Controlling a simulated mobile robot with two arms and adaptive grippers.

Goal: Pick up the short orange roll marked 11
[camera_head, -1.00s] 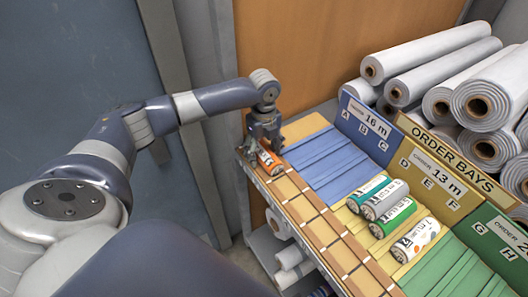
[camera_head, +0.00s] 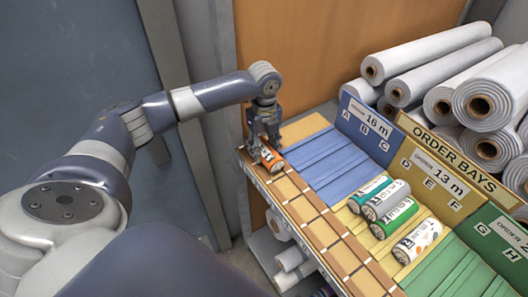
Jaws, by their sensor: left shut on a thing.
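The short orange roll (camera_head: 271,160) lies at the far left end of the tan, sectioned strip along the front of the table. Its printed mark is too small to read. My left gripper (camera_head: 266,147) points down over the roll from above and is shut on it. The fingers hide part of the roll. I cannot tell whether the roll is clear of the strip. My right gripper is not in view.
The blue bay (camera_head: 325,160) is empty. Large white rolls (camera_head: 440,50) are stacked behind the order signs (camera_head: 440,172). An orange-brown panel (camera_head: 330,50) stands behind.

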